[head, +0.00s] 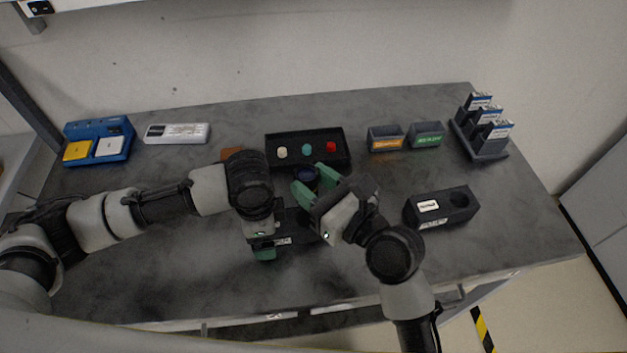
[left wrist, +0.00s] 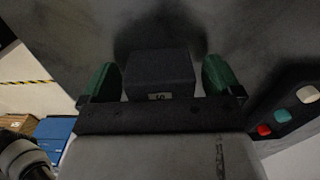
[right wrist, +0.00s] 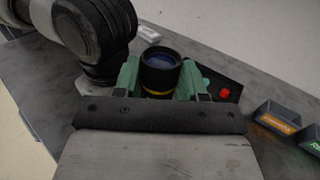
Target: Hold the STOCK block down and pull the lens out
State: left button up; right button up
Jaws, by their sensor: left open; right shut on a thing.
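The lens (right wrist: 160,66), a dark cylinder with a bluish glass top and a gold ring, stands between the green fingers of my right gripper (right wrist: 157,80), which is shut on it. In the head view the lens (head: 305,173) shows partly behind that gripper. The STOCK block (left wrist: 160,72) is a dark block with a small, partly readable label. It sits between the spread fingers of my left gripper (left wrist: 160,84), with a gap on each side. In the head view both arms hide most of the block (head: 292,222). I cannot tell whether the lens is still seated in it.
A dark block (head: 464,213) with an empty round hole stands at right. Behind are a black tray (head: 310,136) with three coloured caps, orange-labelled (head: 386,129) and green-labelled (head: 427,127) bins, and a card rack (head: 488,149). A blue box (head: 122,148) and white case (head: 177,140) stand left.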

pick_arm(q)
notch_tip(320, 180, up, 12)
jog(key=shift+f, duration=0.1)
dwell(0.4)
